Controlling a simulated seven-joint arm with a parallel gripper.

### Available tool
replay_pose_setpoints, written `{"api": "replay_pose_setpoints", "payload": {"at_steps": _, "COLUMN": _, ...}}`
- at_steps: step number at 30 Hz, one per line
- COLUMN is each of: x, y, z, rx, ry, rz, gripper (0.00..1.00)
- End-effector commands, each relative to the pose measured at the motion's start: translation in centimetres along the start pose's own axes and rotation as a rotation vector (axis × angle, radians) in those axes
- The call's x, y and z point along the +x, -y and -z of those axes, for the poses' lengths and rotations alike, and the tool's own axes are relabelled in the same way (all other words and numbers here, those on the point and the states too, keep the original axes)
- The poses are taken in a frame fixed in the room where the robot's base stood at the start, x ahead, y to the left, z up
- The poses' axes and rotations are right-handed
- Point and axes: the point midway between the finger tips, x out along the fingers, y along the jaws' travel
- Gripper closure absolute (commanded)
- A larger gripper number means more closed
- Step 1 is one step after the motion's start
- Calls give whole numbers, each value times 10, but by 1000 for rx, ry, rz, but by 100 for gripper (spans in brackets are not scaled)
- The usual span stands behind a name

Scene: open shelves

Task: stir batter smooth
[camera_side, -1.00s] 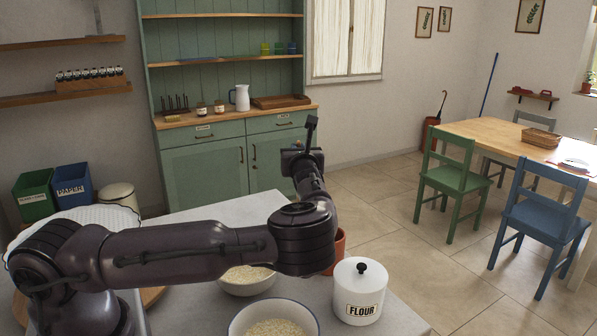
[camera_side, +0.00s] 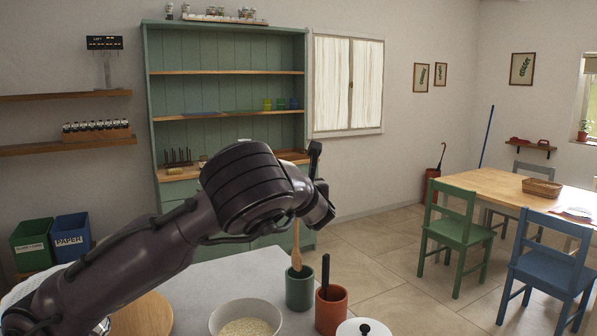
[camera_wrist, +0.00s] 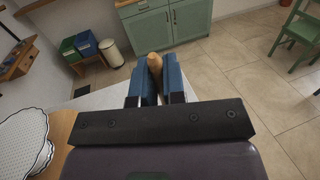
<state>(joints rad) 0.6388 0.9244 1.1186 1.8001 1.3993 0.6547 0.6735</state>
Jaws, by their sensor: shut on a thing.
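My gripper (camera_wrist: 155,76) is shut on a wooden utensil (camera_wrist: 154,62), whose rounded end shows between the blue fingers in the wrist view. In the side view, a wooden utensil (camera_side: 297,246) runs down from below my wrist to a green pot (camera_side: 300,289); its lower end is hidden at the pot. My fingers are hidden behind my arm there. A white bowl (camera_side: 215,320) with a pale, grainy filling (camera_side: 246,328) stands at the front, cut by the bottom edge. I cannot tell if the filling is batter.
An orange pot (camera_side: 331,315) with a dark-handled utensil (camera_side: 325,272) stands beside the green pot. A white lidded canister (camera_side: 352,330) is close in front. A round wooden board (camera_side: 145,316) lies at left. The counter (camera_side: 205,285) is bare behind the bowl.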

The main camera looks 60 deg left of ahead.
Motion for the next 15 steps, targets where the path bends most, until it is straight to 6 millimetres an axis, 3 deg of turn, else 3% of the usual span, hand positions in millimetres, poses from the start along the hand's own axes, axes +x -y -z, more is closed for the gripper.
{"api": "replay_pose_setpoints", "payload": {"at_steps": 3, "x": -43, "y": -6, "z": 18, "rx": -3, "ry": -11, "rz": -30, "gripper": 100}}
{"api": "replay_pose_setpoints", "payload": {"at_steps": 7, "x": -104, "y": -18, "z": 27, "rx": -4, "ry": -12, "rz": -47, "gripper": 100}}
{"api": "replay_pose_setpoints", "payload": {"at_steps": 12, "x": -184, "y": -41, "z": 16, "rx": -7, "ry": -10, "rz": -17, "gripper": 100}}
{"api": "replay_pose_setpoints", "payload": {"at_steps": 15, "x": -220, "y": -57, "z": 2, "rx": -7, "ry": -6, "rz": 14, "gripper": 100}}
